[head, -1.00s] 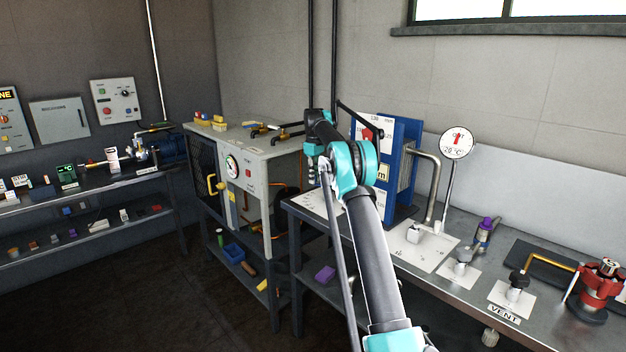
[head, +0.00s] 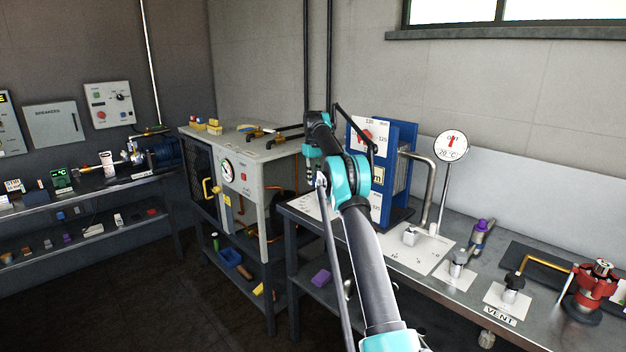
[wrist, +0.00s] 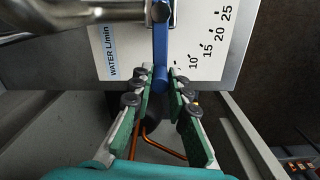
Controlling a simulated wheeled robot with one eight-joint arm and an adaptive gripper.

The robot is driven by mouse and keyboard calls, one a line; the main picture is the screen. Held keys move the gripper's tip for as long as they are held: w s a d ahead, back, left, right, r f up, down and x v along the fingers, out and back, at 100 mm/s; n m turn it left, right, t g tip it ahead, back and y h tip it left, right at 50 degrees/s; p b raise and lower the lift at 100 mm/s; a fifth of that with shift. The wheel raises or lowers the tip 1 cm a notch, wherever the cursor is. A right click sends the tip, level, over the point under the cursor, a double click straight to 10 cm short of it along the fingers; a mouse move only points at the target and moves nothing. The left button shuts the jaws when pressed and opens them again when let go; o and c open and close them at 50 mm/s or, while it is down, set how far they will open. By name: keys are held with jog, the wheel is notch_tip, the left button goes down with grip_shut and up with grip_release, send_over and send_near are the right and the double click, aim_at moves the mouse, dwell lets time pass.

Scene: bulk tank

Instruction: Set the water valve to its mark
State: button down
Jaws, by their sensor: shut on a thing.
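The water valve's blue lever (wrist: 161,42) shows in the wrist view, hanging from a pivot at the top of a white scale plate (wrist: 202,62). The plate reads "WATER L/min" with 10, 15, 20 and 25 on the right. The lever's free end points down the picture, to the left of the 10. My gripper (wrist: 161,84) is shut on this end, one green-padded finger on each side. I cannot make out a separate set mark on the scale. In the head view my arm hides the valve, and the fingertips are not clear.
A grey metal pipe (wrist: 85,20) crosses the wrist view's top left. In the head view, a blue plate unit (head: 401,150), a bent pipe (head: 428,165) and a round dial (head: 451,146) stand right of my arm. A grey cabinet (head: 250,200) stands left.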

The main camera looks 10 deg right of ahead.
jog(key=c, duration=1.4)
grip_release()
jog(key=shift+c, duration=0.2)
